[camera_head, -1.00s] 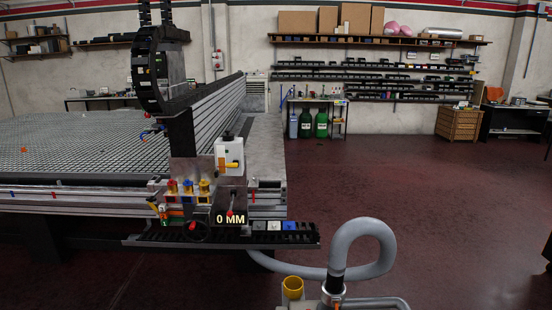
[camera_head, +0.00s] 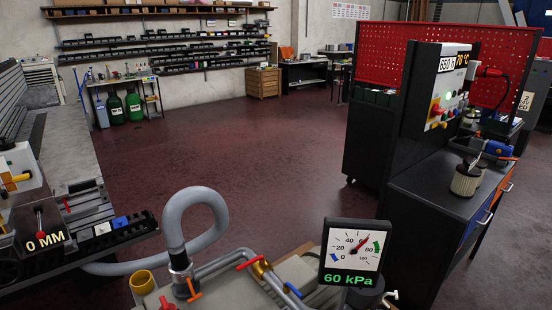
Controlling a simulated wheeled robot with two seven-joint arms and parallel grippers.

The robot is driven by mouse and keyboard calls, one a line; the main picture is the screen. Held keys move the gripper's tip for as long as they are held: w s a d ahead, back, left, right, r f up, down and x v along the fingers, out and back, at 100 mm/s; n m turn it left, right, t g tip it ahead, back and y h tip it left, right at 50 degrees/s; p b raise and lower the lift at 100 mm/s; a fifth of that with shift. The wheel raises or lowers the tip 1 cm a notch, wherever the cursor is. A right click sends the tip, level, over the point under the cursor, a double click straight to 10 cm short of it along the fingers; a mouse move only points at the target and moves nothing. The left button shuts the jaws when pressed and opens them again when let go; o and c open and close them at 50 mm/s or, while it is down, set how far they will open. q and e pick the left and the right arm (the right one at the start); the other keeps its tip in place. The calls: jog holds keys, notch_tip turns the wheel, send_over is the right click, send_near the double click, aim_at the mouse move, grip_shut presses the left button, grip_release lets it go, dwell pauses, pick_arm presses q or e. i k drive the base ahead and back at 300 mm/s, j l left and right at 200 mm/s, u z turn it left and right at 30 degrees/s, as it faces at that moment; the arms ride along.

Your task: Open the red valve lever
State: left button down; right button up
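A red lever (camera_head: 249,264) sits at a brass valve body (camera_head: 261,270) on a grey pipe, low in the middle of the head view. It slants up to the right. A blue lever (camera_head: 293,290) is on the piping just right of it. Another red handle (camera_head: 167,303) is cut by the bottom edge, and an orange T-shaped handle (camera_head: 192,290) stands below the hose fitting. A gauge (camera_head: 354,252) with a 60 kPa display stands to the right. Neither of my grippers is in view.
A thick grey hose (camera_head: 207,195) loops up behind the valves, with a yellow cup (camera_head: 142,282) to its left. A dark workbench (camera_head: 440,190) stands at right. The floor (camera_head: 260,150) between is clear.

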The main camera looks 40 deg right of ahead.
aim_at(261, 258)
jog(key=z, duration=1.15)
jog(key=u, duration=0.25)
jog(key=k+l, duration=0.05)
